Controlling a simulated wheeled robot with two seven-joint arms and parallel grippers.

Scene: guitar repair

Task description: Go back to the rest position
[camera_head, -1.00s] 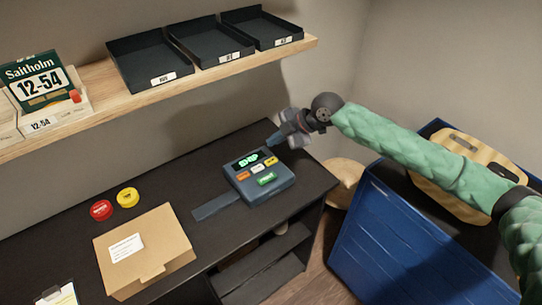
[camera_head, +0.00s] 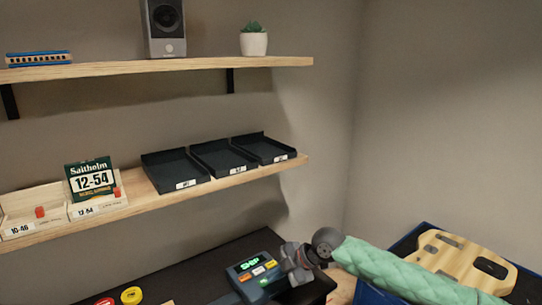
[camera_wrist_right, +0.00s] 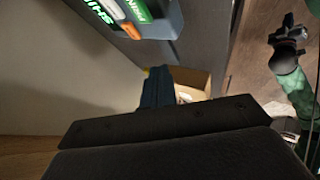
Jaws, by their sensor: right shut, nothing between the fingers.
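My right gripper (camera_head: 285,262) is at the lower middle of the head view, beside the right side of the dark blue device (camera_head: 250,272) with a lit green display and coloured buttons. The gripper is shut and empty. In the right wrist view its dark blue fingers (camera_wrist_right: 158,88) are together, and part of the device (camera_wrist_right: 150,18) shows at the top. My other arm, green-sleeved, shows at the right of that view with its dark gripper (camera_wrist_right: 288,32); its jaws are too unclear to read. The head view does not show the left gripper.
A lower shelf (camera_head: 235,183) holds several black trays (camera_head: 175,170) and string-pack boxes. An upper shelf (camera_head: 120,68) holds a speaker (camera_head: 165,28) and a plant. The dark bench (camera_head: 180,278) has red and yellow round tins.

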